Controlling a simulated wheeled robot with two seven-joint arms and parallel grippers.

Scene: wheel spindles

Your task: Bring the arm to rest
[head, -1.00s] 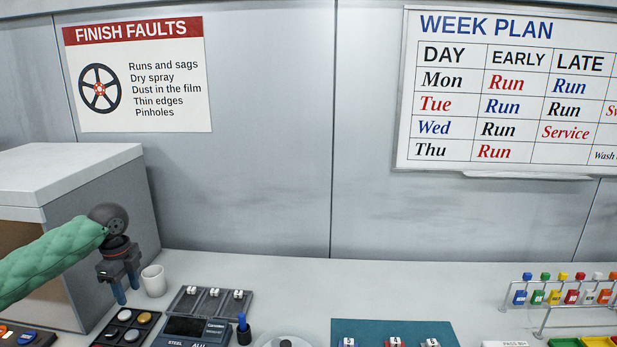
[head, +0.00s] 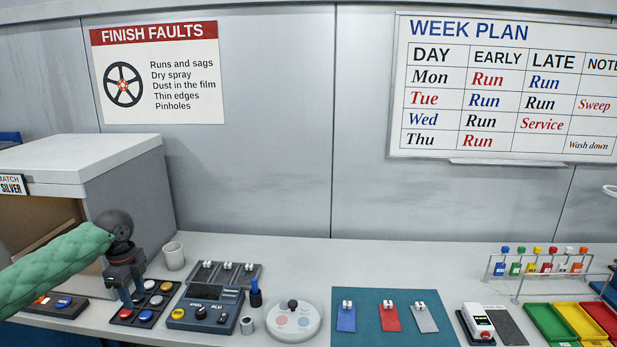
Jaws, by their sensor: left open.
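My left arm, in a green quilted sleeve, comes in from the left in the head view. My right gripper is out of view.
A grey box (head: 120,185) stands behind the arm. A white cup (head: 173,256), a control box (head: 205,308) and a round dial plate (head: 294,321) stand on the bench. A teal mat (head: 375,334) holds coloured tags. Coloured trays (head: 580,320) and a bottle rack (head: 540,266) are right.

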